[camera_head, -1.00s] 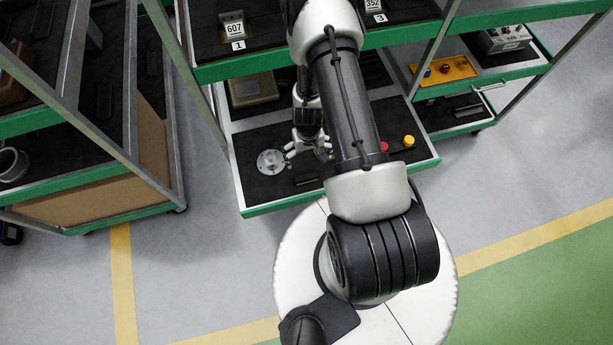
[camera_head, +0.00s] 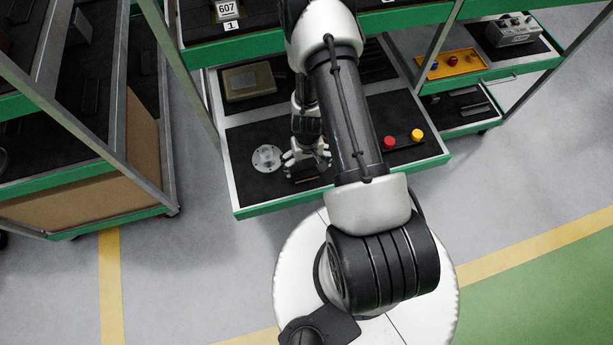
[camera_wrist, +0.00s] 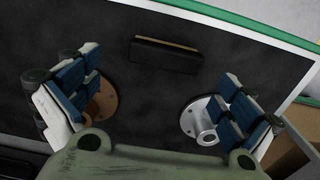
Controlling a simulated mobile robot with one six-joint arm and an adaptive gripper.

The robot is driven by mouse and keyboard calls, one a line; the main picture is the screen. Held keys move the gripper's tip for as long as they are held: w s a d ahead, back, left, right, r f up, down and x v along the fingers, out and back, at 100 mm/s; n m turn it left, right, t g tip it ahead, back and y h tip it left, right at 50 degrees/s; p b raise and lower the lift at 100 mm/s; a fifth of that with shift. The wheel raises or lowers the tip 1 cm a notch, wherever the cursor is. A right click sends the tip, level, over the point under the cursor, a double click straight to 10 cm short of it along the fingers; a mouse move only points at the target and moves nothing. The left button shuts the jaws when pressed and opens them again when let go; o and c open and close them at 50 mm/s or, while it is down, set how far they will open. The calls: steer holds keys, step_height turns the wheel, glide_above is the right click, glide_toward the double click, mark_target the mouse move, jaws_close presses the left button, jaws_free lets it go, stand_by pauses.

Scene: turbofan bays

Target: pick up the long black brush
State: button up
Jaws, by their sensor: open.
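The long black brush (camera_wrist: 166,55), a black bar with a thin tan strip along its upper edge, lies on the dark shelf mat near the green front edge in the wrist view. In the head view it shows in part (camera_head: 304,180), just in front of my gripper (camera_head: 307,164). In the wrist view my gripper (camera_wrist: 160,80) is open, its blue-padded fingers wide apart with nothing between them. The brush lies beyond the fingertips in that picture, between their two sides. I cannot tell the exact height above the mat.
A silver flanged disc (camera_wrist: 197,122) lies by the right finger in the wrist view, and a brown disc (camera_wrist: 103,103) by the left. In the head view, red (camera_head: 389,143) and yellow (camera_head: 417,135) knobs stand to the right. The upper shelf (camera_head: 280,45) overhangs behind.

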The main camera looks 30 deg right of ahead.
mark_target(306, 173)
steer(key=f+b, duration=0.2)
steer(key=b, duration=0.1)
steer(key=a+f+b, duration=0.1)
steer(key=shift+s+f+b, duration=0.1)
steer(key=shift+s+b, duration=0.25)
steer(key=shift+d+f+b, duration=0.1)
steer(key=shift+f+b, duration=0.55)
steer(key=shift+f, duration=0.05)
steer(key=shift+r, duration=0.1)
steer(key=shift+c, duration=0.6)
steer(key=c, duration=1.1)
step_height(306, 173, up, 20)
steer(key=p, duration=2)
